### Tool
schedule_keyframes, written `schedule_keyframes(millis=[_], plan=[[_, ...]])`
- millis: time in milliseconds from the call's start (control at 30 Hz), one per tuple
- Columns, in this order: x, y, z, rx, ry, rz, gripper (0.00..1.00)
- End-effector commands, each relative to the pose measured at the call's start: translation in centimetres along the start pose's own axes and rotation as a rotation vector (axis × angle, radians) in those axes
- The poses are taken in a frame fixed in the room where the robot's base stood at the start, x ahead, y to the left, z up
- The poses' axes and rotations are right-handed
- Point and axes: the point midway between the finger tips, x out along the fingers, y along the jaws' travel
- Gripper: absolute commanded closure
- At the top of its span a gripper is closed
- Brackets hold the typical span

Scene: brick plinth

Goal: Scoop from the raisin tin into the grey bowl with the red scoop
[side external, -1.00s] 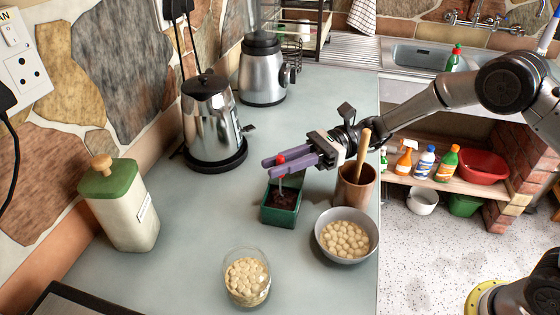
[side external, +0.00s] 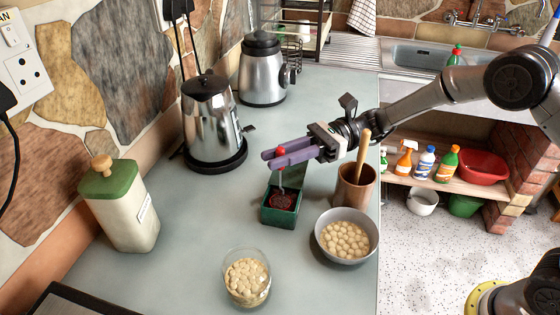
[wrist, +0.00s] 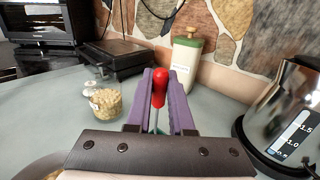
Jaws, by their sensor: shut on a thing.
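My gripper (side external: 267,159), with purple fingers, is shut on the red scoop (side external: 281,151) near its red handle end. The handle also shows between the fingers in the wrist view (wrist: 160,88). The scoop's thin grey shaft points down to a reddish scoop head at the mouth of the green raisin tin (side external: 280,219). Dark stuff shows around or in the head; I cannot tell how much it holds. The grey bowl (side external: 346,260) stands to the right and nearer the camera, with round pale pieces in it.
A wooden pot (side external: 355,191) with a wooden-handled tool stands behind the grey bowl, close to my gripper. A glass jar of pale pieces (side external: 247,279) is in front of the tin. A kettle (side external: 208,130) and a green-lidded canister (side external: 122,210) stand left. Counter between them is clear.

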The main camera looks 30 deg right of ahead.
Motion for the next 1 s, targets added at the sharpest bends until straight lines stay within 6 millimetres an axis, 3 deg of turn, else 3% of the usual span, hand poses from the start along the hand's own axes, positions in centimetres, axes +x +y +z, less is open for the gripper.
schedule_keyframes(millis=[1000], plan=[[0.0, 0.0, 5.9, -0.002, 0.000, 0.000, 1.00]])
